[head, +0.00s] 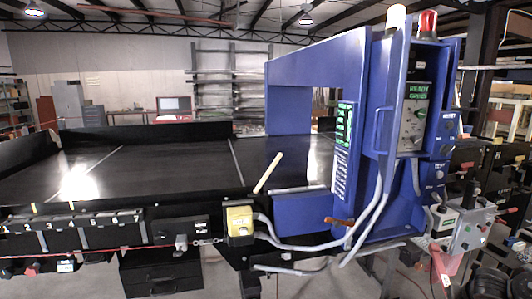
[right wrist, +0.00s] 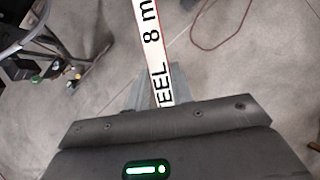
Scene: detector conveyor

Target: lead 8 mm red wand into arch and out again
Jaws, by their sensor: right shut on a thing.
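The wand (right wrist: 152,40) shows in the right wrist view as a flat strip with a white face, a thin red edge and black lettering that reads "EEL 8 m". My right gripper (right wrist: 160,88) is shut on it, and the wand runs up out of the picture. Its far end is hidden. The blue arch (head: 298,73) stands over the black conveyor belt (head: 190,170) in the head view, with its opening in the middle. Neither gripper shows in the head view, so I cannot tell how far the wand is from the arch.
Grey conduits (head: 378,215) hang before the arch's control column. A grey control box (head: 468,232) is at the right. The belt is clear. The wrist view shows grey floor with a red cable (right wrist: 207,40).

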